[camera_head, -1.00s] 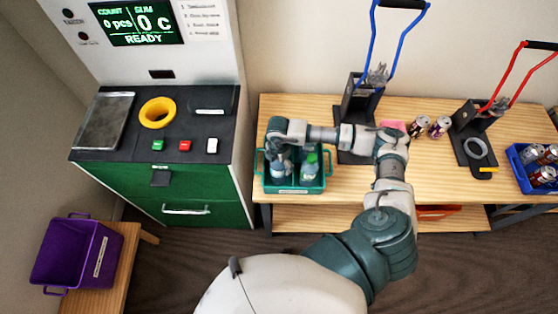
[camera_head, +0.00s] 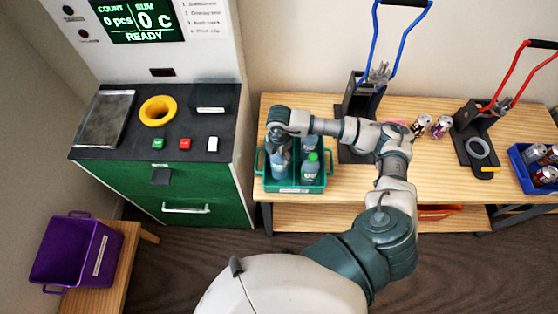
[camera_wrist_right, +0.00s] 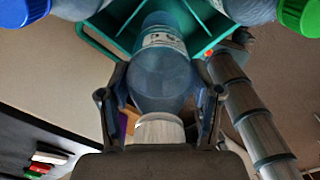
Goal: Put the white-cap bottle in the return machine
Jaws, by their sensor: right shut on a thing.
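The white-cap bottle (camera_wrist_right: 160,80) is clear bluish plastic. In the right wrist view its cap points toward my palm, and the fingers of my right gripper (camera_wrist_right: 160,100) are closed on both its sides. In the head view my right gripper (camera_head: 278,146) is over the left part of the green crate (camera_head: 297,189), with the bottle (camera_head: 280,166) below it; its cap is hidden there. The return machine (camera_head: 190,185) stands to the left, with a yellow ring opening (camera_head: 155,124) on its black top and a screen reading READY. My left gripper is not in view.
A green-cap bottle (camera_head: 311,168) and another bottle (camera_head: 310,144) stand in the crate; the wrist view also shows a blue cap (camera_wrist_right: 22,10). Blue-handled and red-handled presses, cans and a blue bin (camera_head: 525,175) are right. A purple crate (camera_head: 72,252) sits lower left.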

